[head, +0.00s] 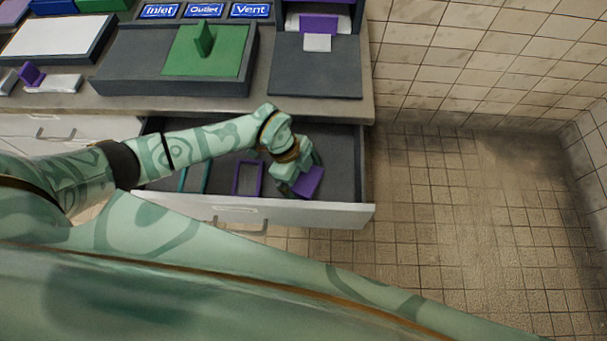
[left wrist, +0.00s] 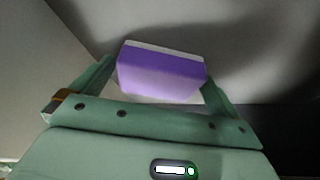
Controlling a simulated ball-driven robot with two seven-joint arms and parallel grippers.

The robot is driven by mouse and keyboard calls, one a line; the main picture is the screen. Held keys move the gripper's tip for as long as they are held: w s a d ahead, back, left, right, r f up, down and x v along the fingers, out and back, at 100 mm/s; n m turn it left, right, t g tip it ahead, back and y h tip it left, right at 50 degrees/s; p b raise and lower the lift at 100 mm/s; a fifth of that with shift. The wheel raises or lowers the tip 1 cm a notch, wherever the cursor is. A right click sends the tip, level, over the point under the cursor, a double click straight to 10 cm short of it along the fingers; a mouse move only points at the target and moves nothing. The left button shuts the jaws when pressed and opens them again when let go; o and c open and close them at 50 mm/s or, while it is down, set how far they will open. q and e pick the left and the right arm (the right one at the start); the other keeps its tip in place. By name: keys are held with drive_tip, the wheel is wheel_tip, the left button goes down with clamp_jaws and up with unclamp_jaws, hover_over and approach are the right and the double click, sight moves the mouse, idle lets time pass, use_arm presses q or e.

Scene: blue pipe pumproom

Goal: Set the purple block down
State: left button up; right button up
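The purple block (head: 309,182) is at my left gripper (head: 303,178), inside the open drawer (head: 345,160) near its front right. In the left wrist view the purple block (left wrist: 162,75) sits between the two fingers of my left gripper (left wrist: 158,80), which are closed on its sides. Its top edge looks pale. I cannot tell whether the block touches the drawer floor. A purple outlined frame (head: 247,178) lies in the drawer, left of the block. My right gripper is not in view.
A teal frame (head: 193,178) lies further left in the drawer. The counter (head: 300,108) above holds a dark tray (head: 130,62) with a green plate (head: 207,52), and a dark stand (head: 315,75) with purple parts. Tiled floor at right is clear.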

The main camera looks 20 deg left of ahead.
use_arm(q)
drive_tip(key=p+v, duration=0.4)
drive_tip(key=v, duration=0.8)
drive_tip(key=shift+r, duration=0.2)
drive_tip(key=shift+d, duration=0.15)
